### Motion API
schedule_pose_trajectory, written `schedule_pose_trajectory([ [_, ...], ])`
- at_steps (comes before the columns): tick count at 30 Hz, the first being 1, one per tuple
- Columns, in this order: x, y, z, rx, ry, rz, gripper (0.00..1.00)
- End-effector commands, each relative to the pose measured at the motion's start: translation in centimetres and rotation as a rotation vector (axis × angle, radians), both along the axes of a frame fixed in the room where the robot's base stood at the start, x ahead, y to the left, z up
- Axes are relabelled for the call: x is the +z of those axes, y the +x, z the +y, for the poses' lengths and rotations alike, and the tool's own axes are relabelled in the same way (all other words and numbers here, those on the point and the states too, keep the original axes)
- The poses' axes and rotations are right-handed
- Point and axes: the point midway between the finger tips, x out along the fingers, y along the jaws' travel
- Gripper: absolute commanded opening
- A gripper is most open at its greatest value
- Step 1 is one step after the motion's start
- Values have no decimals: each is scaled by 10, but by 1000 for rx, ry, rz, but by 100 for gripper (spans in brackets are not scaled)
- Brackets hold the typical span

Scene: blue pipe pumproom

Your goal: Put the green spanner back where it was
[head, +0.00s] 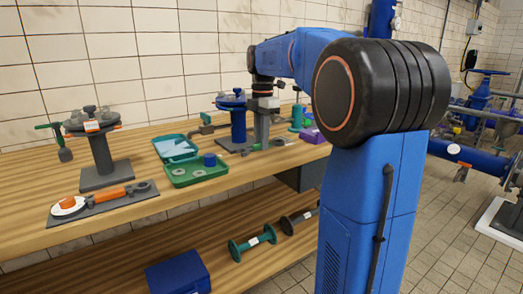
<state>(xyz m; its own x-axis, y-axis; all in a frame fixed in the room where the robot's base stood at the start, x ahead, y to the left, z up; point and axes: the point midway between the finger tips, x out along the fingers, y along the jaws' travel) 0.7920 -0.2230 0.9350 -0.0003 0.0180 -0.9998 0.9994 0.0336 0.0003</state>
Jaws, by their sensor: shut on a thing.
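My gripper (263,142) points straight down over the back right part of the wooden workbench (225,195), just right of a blue flanged pipe stand (238,125). It is shut. A small bit of green shows at its fingertips, which I take to be the green spanner (257,147); most of it is hidden or too small to make out. I cannot tell whether it touches the bench top.
A green open case (196,180) with a blue piece inside lies left of my gripper. A grey flanged stand (104,155) and a mat with an orange-handled tool (103,197) are at left. Teal dumbbell-shaped part (252,243) and blue box (178,273) lie on the lower shelf.

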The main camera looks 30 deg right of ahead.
Motion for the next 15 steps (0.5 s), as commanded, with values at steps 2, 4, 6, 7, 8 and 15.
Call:
schedule_pose_trajectory([
  [2, -10, -1, 0, 0, 1, 2, 0],
  [4, -20, -1, 0, 0, 1, 2, 0],
  [6, -29, 0, 0, 0, 1, 2, 0],
  [7, -32, 0, 0, 0, 1, 2, 0],
  [8, -34, 0, 0, 0, 0, 1, 0],
  [15, -35, 0, 0, 0, 0, 0, 0],
])
